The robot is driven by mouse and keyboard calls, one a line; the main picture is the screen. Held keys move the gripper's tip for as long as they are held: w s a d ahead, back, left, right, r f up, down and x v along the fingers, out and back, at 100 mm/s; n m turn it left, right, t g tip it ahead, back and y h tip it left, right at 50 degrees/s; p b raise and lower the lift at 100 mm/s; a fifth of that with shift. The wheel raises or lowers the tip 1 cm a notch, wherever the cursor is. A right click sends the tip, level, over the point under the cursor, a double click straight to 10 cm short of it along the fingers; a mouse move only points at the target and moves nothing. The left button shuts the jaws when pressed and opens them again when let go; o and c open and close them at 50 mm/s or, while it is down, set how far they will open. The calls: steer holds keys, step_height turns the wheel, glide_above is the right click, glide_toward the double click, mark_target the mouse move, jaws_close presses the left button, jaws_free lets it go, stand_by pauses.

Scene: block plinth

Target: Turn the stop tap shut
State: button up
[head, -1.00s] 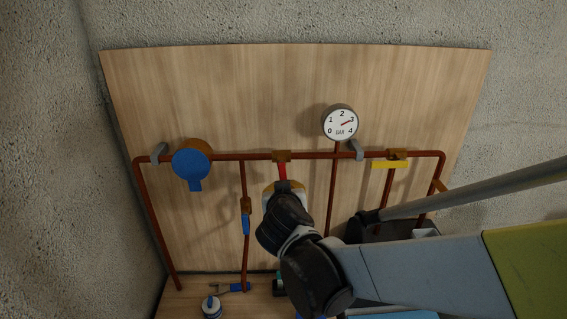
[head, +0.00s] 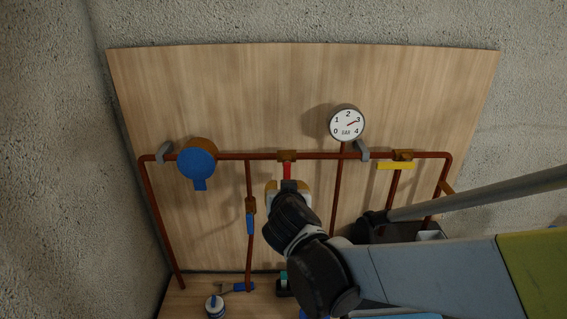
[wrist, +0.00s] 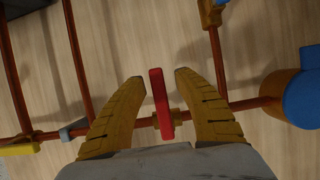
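The tap with the red lever handle (head: 287,171) sits in the middle of the horizontal copper pipe (head: 232,157). Its brass body (head: 287,155) is on the pipe, and the handle points down, square to the pipe. In the wrist view the red handle (wrist: 160,103) stands between the two yellow fingers of my gripper (wrist: 156,78). The fingers are open, with a clear gap on each side of the handle. In the head view my gripper (head: 289,190) is just below the tap, and my wrist hides the lower end of the handle.
A blue round meter (head: 197,164) hangs left on the pipe. A blue lever (head: 250,223) is on a lower branch, and a yellow lever (head: 397,166) is at right. A pressure gauge (head: 347,123) stands above. Tools (head: 237,287) and a small tin (head: 215,306) lie below.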

steer(key=shift+s, duration=0.15)
steer(key=v, duration=1.1)
steer(key=shift+s+r, duration=0.25)
steer(key=shift+s, duration=0.1)
steer(key=s+d+f+g+h+b, duration=0.2)
steer(key=s+d+f+g+b, duration=0.25)
steer(key=d+f+b, duration=0.7)
steer(key=s+d+f+g+y+b, duration=0.1)
steer(key=s+d+f+b, duration=0.3)
steer(key=s+f, duration=0.5)
step_height(320, 180, down, 4)
steer(key=shift+d+r+g+y, duration=0.1)
steer(key=shift+d+g+y, duration=0.4)
steer(key=shift+d, duration=0.35)
